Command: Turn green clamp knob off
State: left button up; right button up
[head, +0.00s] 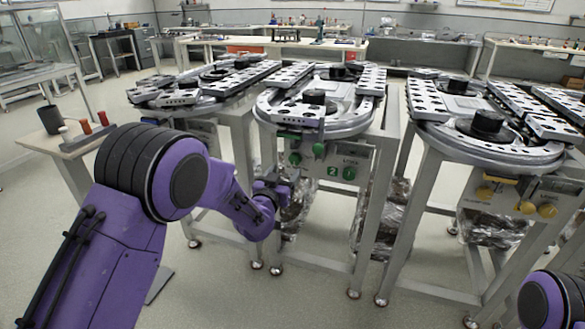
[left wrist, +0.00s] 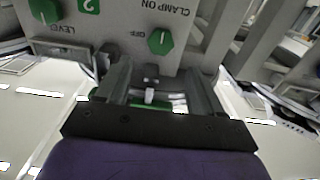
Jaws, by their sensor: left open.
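The green clamp knob (left wrist: 160,41) is on the grey control panel of the middle ring-track stand, beside upside-down "OFF" and "CLAMP ON" lettering in the left wrist view. A pale pointer line shows on its face. In the head view a green knob (head: 295,158) sits at the panel's left, just above my left gripper (head: 284,182). In the left wrist view my left gripper (left wrist: 160,78) is open, with nothing held. The clamp knob lies beyond its fingertips, and I see no contact. My right gripper is out of view; only part of my right arm shows.
Another green knob (head: 319,149) is above the plate in the head view. Stand legs flank the panel. A neighbouring stand has yellow knobs (head: 526,207).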

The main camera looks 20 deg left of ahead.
aim_at(294, 160)
pick_arm(q)
jog(key=w, duration=0.7)
jog(key=shift+w+d+f, duration=0.1)
jog(key=shift+w, duration=0.1)
jog(key=c, duration=1.1)
